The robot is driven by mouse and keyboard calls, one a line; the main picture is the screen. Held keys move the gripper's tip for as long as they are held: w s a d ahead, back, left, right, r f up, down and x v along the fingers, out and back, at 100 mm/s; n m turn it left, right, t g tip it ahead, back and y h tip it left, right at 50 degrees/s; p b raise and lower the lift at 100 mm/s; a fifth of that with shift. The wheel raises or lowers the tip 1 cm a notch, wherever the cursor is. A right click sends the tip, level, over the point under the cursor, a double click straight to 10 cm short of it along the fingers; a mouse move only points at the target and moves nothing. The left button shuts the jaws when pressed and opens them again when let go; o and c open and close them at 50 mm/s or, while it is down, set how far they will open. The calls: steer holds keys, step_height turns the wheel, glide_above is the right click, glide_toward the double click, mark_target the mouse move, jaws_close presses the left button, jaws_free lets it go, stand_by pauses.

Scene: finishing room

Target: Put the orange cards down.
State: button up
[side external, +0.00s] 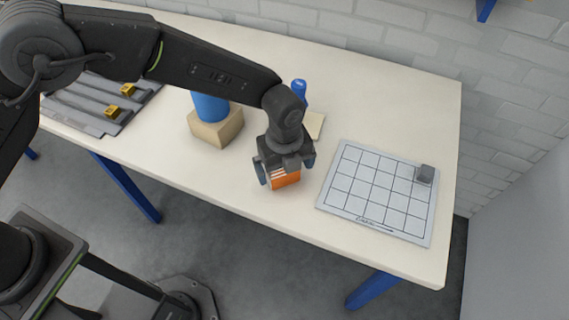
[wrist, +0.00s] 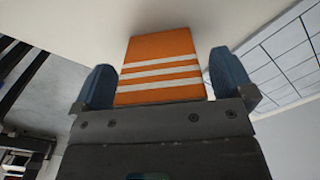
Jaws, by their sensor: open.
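The orange cards (side external: 285,178) form a block with pale stripes near the front edge of the table, under my gripper. In the wrist view the orange cards (wrist: 160,68) stand between the two blue fingers of my gripper (wrist: 160,85). My gripper (side external: 285,174) is open, with a finger on each side of the cards. A gap shows at the left finger; the right finger is very close to the cards. The underside of the cards is hidden, and I cannot tell for certain that they rest on the table.
A gridded white board (side external: 380,195) with a small grey cube (side external: 424,174) lies to the right. A wooden block (side external: 215,127) with a blue cylinder (side external: 210,106) stands to the left. A blue bottle-like object (side external: 299,90) is behind my gripper. Grey rails (side external: 85,108) lie at far left.

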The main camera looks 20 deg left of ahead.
step_height(320, 180, up, 12)
steer(key=shift+r, duration=0.2)
stand_by(0.4)
steer(key=shift+a+r, duration=0.1)
steer(key=s+a+r+n+t, duration=0.1)
steer(key=s+a+r+n, duration=0.1)
steer(key=a+r+n, duration=0.5)
steer(key=s+a+r+n+t, duration=0.1)
steer(key=s+a+r+n, duration=0.2)
steer(key=a+r+n, duration=0.5)
steer(key=s+a+f+n+t, duration=0.2)
steer(key=s+a+n+t, duration=0.1)
steer(key=s+a+n, duration=0.9)
steer(key=s+a, duration=0.2)
steer(key=shift+s+t, duration=0.3)
steer(key=shift+s, duration=0.05)
